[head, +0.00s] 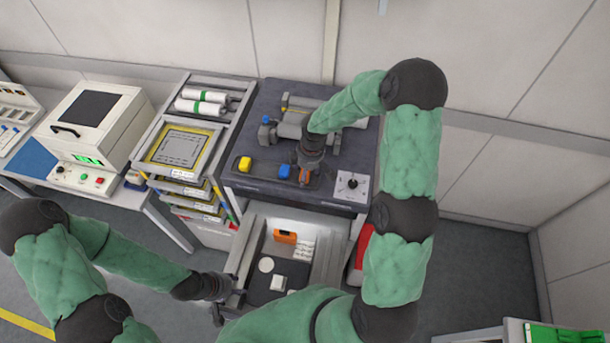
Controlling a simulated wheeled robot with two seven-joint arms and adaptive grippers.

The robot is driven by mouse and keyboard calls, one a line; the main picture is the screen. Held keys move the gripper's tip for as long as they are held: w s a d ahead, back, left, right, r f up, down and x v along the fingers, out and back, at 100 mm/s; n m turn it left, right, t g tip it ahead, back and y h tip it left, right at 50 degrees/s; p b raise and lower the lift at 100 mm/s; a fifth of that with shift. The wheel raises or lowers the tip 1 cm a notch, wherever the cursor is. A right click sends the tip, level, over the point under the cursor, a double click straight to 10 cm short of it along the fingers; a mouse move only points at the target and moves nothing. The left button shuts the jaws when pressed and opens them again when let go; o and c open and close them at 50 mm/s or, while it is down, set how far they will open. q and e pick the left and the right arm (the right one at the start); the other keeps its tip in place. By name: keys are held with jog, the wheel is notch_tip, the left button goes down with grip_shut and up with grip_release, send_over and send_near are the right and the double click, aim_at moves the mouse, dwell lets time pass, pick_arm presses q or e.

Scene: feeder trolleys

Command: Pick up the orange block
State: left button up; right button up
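The orange block (304,175) stands on the dark top of the trolley, in a row with a yellow block (245,164) and a blue block (285,172). My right gripper (306,176) reaches down from above at the orange block and hides much of it. Its dark fingers are around or right beside the block, and I cannot tell whether they are closed on it. My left gripper (231,301) is low at the left side of the open drawer, with its fingers spread and nothing seen between them.
The drawer (256,227) below holds an orange item (285,236), a white disc (266,264) and small white pieces. A dial panel (351,186) sits right of my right gripper. Grey cylindrical parts (290,130) lie behind it. A rack of trays (180,148) stands left.

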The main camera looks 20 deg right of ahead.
jog(key=c, duration=1)
jog(key=shift+r, duration=0.15)
